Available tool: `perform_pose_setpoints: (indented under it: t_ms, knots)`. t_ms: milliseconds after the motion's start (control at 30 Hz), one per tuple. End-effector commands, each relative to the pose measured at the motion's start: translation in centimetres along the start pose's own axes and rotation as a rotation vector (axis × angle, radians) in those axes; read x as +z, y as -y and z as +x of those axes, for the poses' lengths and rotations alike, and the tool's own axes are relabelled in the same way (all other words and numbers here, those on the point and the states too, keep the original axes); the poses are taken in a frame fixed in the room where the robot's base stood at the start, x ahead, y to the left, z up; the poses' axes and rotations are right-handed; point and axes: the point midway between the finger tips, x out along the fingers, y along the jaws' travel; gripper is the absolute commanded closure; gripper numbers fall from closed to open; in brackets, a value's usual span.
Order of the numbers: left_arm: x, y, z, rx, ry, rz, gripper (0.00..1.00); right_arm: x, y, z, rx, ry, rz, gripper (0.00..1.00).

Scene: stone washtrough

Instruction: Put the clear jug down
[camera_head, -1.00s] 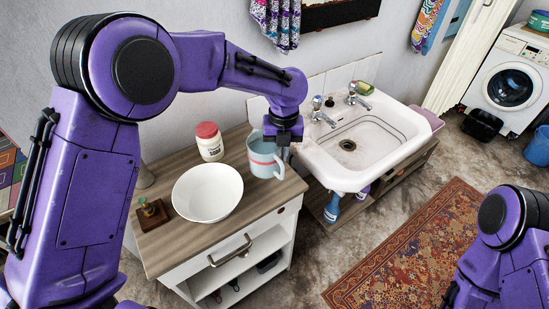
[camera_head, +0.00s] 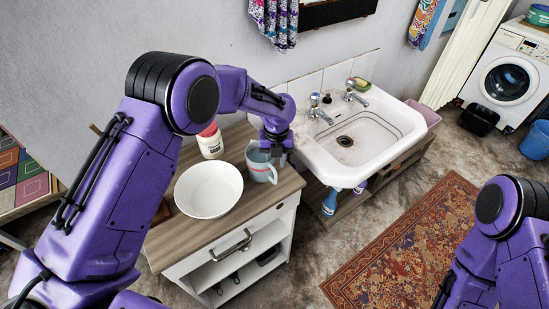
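The clear jug (camera_head: 259,171), pale blue and see-through with a handle, is at the right part of the wooden-topped cabinet (camera_head: 205,237), beside the white bowl (camera_head: 209,191). It looks upright, with its base at or very close to the top. My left gripper (camera_head: 276,155) comes down from above at the jug's rim and handle side. It appears shut on the jug, though its fingertips are small and partly hidden. My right arm is at the lower right; its gripper is not visible.
A jar with a red lid (camera_head: 210,143) stands behind the bowl. The white sink (camera_head: 363,142) with two taps is right of the cabinet, with a blue bottle (camera_head: 330,202) below. A patterned rug (camera_head: 400,260) lies on the floor.

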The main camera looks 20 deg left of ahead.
Motion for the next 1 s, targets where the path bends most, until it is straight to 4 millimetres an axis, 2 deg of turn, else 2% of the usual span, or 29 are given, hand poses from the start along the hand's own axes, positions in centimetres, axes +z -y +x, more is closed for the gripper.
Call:
perform_pose_setpoints:
  t_ms: [233, 367, 467, 733, 867, 1000]
  knots:
    - [0.0, 0.0, -0.1, 0.000, 0.000, 0.000, 0.66, 0.0, 0.0, 0.0, 0.000, 0.000, 0.000, 0.57]
    - [0.1, 0.0, -0.9, -0.002, 0.002, -0.001, 0.66, 0.1, 0.0, 0.2, 0.000, 0.000, 0.000, 0.57]
    - [0.1, 0.0, -2.9, -0.003, 0.005, 0.000, 0.66, 0.4, 0.1, 1.0, 0.000, 0.000, 0.000, 0.57]
    - [0.1, 0.0, -9.8, -0.002, 0.003, -0.001, 0.66, 1.0, 0.2, 2.3, 0.000, 0.000, 0.000, 0.57]
    - [0.1, 0.0, -11.7, -0.002, 0.001, -0.002, 0.66, 1.0, 0.2, 2.5, 0.000, 0.000, 0.000, 0.57]
    - [0.0, 0.0, -12.4, 0.001, -0.001, -0.001, 0.66, 1.0, 0.2, 2.5, 0.000, 0.000, 0.000, 0.57]
